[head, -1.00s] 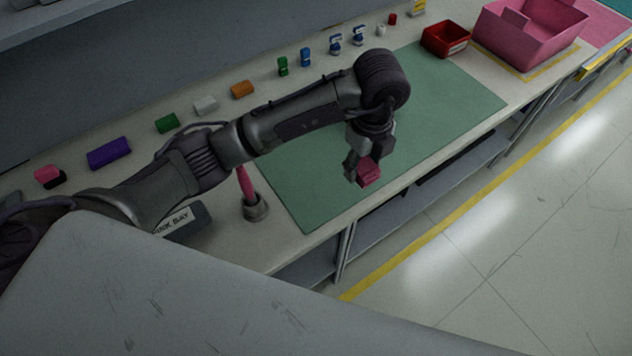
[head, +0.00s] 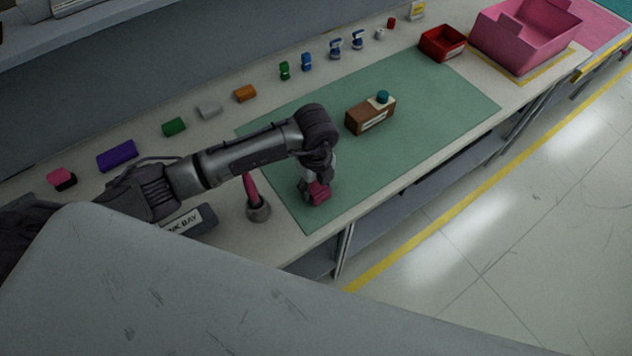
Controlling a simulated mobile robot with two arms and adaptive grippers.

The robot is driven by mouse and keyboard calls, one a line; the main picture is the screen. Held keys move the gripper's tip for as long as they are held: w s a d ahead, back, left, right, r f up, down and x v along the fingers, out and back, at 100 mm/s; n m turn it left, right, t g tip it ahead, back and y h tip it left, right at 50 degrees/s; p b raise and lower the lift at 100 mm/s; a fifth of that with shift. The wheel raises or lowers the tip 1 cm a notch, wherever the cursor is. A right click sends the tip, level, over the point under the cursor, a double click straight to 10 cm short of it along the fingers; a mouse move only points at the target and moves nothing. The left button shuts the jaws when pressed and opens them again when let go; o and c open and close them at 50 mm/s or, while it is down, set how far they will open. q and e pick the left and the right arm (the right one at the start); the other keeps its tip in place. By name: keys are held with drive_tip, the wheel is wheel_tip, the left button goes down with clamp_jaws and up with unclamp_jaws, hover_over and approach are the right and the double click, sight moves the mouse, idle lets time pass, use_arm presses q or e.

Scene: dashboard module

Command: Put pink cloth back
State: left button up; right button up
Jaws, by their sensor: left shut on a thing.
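The pink cloth (head: 320,194), a small dark-pink block-like piece, is in my left gripper (head: 313,186), which is shut on it. The gripper points down over the near left part of the green mat (head: 430,110). I cannot tell whether the cloth touches the mat. A grey sign (head: 190,221) reading "...NK BAY", its start hidden behind my arm, is on the bench left of the gripper. My right gripper is not in view.
A brown module (head: 362,122) with a blue knob lies on the mat. Coloured blocks line the back, including purple (head: 117,156), orange (head: 245,93) and pink-and-black (head: 62,177) ones. A red bin (head: 443,43) and a large pink bin (head: 525,35) stand at the right.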

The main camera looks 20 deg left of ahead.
sight(316, 185)
use_arm(q)
drive_tip(key=o, duration=0.7)
drive_tip(key=shift+f, duration=0.15)
drive_tip(key=o, duration=0.4)
drive_tip(key=shift+r, duration=0.55)
wheel_tip(316, 185, up, 11)
drive_tip(key=b, duration=0.2)
drive_tip(key=shift+r+b, duration=0.15)
drive_tip(key=shift+b, duration=0.25)
